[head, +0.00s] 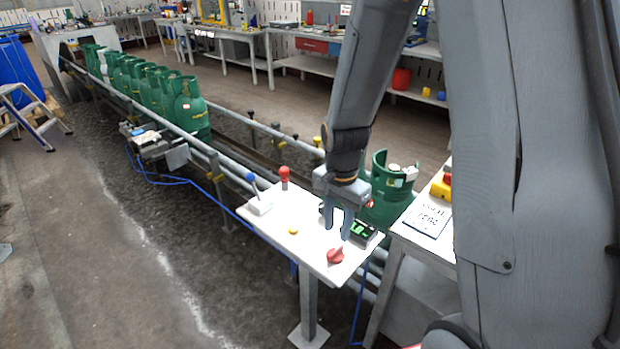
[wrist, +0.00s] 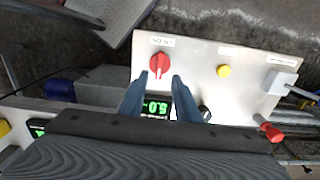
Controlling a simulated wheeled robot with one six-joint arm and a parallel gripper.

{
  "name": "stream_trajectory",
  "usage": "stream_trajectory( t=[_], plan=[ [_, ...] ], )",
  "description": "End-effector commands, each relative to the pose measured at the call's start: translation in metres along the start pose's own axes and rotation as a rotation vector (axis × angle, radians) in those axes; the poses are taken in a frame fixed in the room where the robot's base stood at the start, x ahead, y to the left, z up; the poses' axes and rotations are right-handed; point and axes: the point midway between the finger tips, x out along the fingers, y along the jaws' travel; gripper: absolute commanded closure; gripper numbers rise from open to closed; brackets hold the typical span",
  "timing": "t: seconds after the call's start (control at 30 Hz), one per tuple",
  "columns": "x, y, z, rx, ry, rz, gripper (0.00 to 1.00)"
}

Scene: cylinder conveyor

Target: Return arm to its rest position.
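My gripper (head: 343,222) hangs from my arm over the white control table, its two fingers apart and nothing between them. In the wrist view its blue-grey fingers (wrist: 156,98) are spread, pointing toward the red knob. The red knob (head: 335,255) sits on the front right of the control table (head: 290,255); it also shows in the wrist view (wrist: 159,64), just beyond the fingertips and apart from them. A display with green digits (head: 359,229) lies beside the gripper and shows partly between the fingers in the wrist view (wrist: 155,107).
A blue-handled lever (head: 251,180), a red-topped lever (head: 284,178) and a yellow button (head: 293,231) stand on the control table. A green cylinder (head: 384,206) is close behind the gripper. More cylinders (head: 191,108) line the conveyor. A side table (head: 428,238) stands at right.

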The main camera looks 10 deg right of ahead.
Motion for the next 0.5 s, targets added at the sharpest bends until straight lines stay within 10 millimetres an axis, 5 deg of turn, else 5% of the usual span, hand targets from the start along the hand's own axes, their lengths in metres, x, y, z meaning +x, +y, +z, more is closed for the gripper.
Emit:
stream_trajectory(
  t=[0.17, 0.5],
  plan=[
    [-0.009, 0.004, 0.003, -0.058, 0.006, -0.008, 0.7],
    [-0.073, 0.055, 0.038, -0.675, 0.075, -0.055, 0.7]
  ],
)
